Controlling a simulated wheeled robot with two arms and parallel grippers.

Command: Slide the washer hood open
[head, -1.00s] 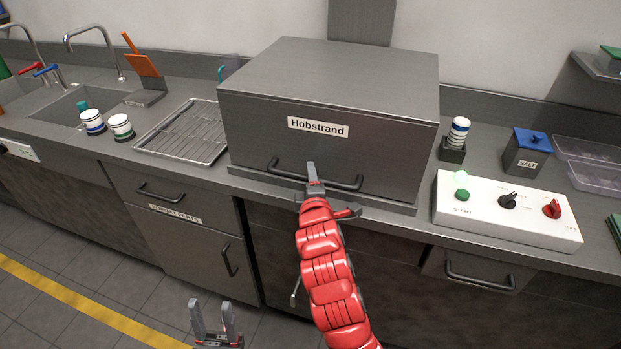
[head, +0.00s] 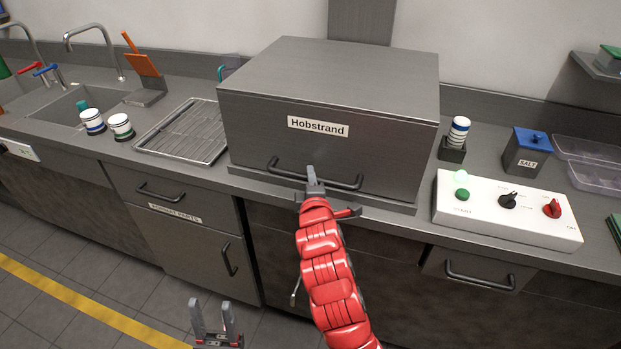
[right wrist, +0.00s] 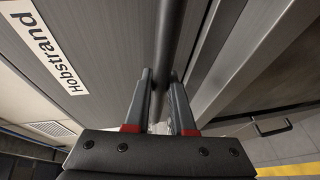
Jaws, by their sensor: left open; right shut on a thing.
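The washer hood (head: 330,120) is a large grey metal box labelled "Hobstrand", standing low on its base on the counter. Its dark bar handle (head: 345,185) runs along the lower front. My right gripper (head: 312,178) is at the middle of the handle, at the end of the red arm. In the right wrist view the gripper (right wrist: 160,95) has its fingers on either side of the handle bar (right wrist: 170,45), shut on it. My left gripper (head: 217,325) is open and empty, low in front of the cabinets and well away from the hood.
A wire rack (head: 183,132) lies left of the hood, with two striped cups (head: 121,126) and a sink beyond. To the right are a striped cup in a holder (head: 458,135), a salt box (head: 527,150) and a white control panel (head: 507,212) with a lit green lamp.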

